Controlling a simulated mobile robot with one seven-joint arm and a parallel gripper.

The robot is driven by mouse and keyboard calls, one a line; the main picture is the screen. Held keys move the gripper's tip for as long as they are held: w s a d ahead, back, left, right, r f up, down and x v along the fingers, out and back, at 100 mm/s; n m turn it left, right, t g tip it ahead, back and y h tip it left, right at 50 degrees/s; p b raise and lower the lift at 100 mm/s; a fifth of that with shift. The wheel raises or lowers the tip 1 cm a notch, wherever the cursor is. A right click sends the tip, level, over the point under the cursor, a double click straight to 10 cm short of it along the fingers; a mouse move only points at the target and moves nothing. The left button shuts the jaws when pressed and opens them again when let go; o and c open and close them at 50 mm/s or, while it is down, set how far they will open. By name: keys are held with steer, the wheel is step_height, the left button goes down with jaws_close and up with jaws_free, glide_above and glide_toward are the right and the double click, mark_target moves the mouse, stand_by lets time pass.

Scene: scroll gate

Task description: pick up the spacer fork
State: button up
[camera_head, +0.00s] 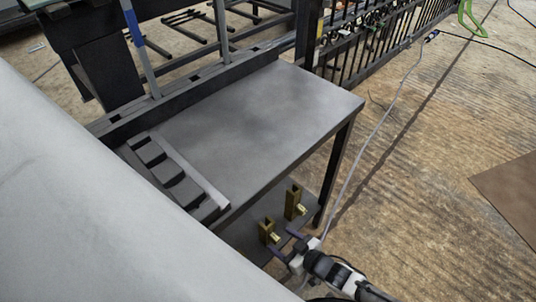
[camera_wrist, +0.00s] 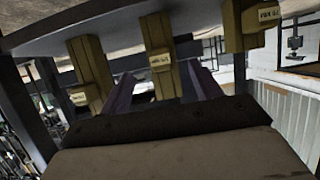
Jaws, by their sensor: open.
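Two olive-brass upright pieces, a far one (camera_head: 293,203) and a near one (camera_head: 268,230), show at the lower shelf in the head view. I take them for spacer forks. The wrist view shows three such pieces with small pale labels: left (camera_wrist: 84,72), middle (camera_wrist: 158,50) and right (camera_wrist: 250,25). The label text is too small to read surely. My gripper (camera_head: 283,241) is open beside the near piece. In the wrist view its purple fingers (camera_wrist: 158,72) lie either side of the middle piece, apart from each other. I cannot tell whether they touch it.
A grey table (camera_head: 265,115) stands above the lower shelf (camera_head: 248,240), with a dark leg (camera_head: 335,165) near my gripper. A black stepped rack (camera_head: 165,170) sits on the tabletop's left. A dark fence (camera_head: 375,45) stands behind.

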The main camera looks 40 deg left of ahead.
steer(key=b+x, duration=0.2)
steer(key=x, duration=0.3)
steer(key=shift+s+a+f, duration=0.15)
steer(key=shift+a, duration=0.15)
jaws_close()
